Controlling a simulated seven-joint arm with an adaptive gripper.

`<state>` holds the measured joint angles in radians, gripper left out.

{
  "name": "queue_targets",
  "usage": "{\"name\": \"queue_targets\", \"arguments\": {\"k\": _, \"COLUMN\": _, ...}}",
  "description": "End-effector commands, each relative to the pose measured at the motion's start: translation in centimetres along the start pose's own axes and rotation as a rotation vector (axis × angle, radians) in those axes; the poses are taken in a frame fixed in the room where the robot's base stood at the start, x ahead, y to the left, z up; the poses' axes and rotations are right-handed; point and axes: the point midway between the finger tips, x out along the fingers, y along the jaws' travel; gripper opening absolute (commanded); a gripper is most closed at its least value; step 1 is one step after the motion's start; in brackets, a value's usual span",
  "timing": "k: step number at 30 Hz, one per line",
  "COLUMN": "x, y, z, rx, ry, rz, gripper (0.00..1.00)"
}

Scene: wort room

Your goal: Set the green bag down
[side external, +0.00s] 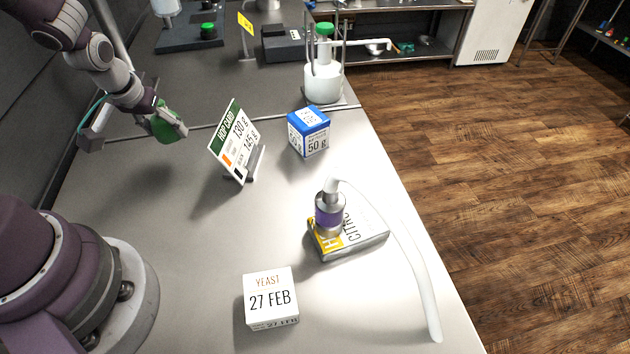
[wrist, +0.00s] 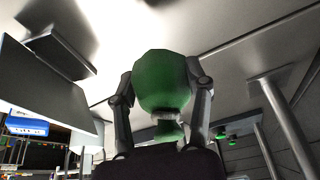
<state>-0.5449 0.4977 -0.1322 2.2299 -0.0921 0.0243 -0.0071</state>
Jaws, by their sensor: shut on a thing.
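The green bag (side external: 164,126) is at the left of the side external view, above the far left part of the grey table. My gripper (side external: 172,128) is shut on it, with a finger on the bag's right side. In the wrist view the bag (wrist: 164,82) fills the middle, with a finger of my gripper (wrist: 163,100) on each side. The bag appears raised above the table; the gap below it is hard to judge.
A tilted hop card (side external: 234,140) on a stand is just right of my gripper. A blue-and-white box (side external: 309,133), a yeast box (side external: 270,297), and a citric box (side external: 365,240) with a purple-banded bottle (side external: 329,214) stand on the table. The table's left middle is clear.

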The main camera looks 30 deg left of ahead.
Motion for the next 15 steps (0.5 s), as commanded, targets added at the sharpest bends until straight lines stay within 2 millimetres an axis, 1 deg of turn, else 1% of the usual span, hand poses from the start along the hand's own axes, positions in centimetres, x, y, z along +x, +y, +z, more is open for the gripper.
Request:
{"name": "queue_targets", "arguments": {"k": 3, "x": 1.9, "y": 0.1, "z": 1.0, "rx": 0.0, "ry": -0.007, "rz": 0.001, "gripper": 0.13}}
{"name": "queue_targets", "arguments": {"k": 7, "x": 3.8, "y": 0.1, "z": 1.6, "rx": 0.001, "ry": -0.004, "rz": 0.002, "gripper": 0.13}}
{"name": "queue_targets", "arguments": {"k": 9, "x": 4.2, "y": 0.1, "z": 1.8, "rx": 0.001, "ry": -0.001, "rz": 0.001, "gripper": 0.13}}
{"name": "queue_targets", "arguments": {"k": 15, "x": 4.2, "y": 0.1, "z": 1.7, "rx": 0.001, "ry": 0.002, "rz": 0.001, "gripper": 0.13}}
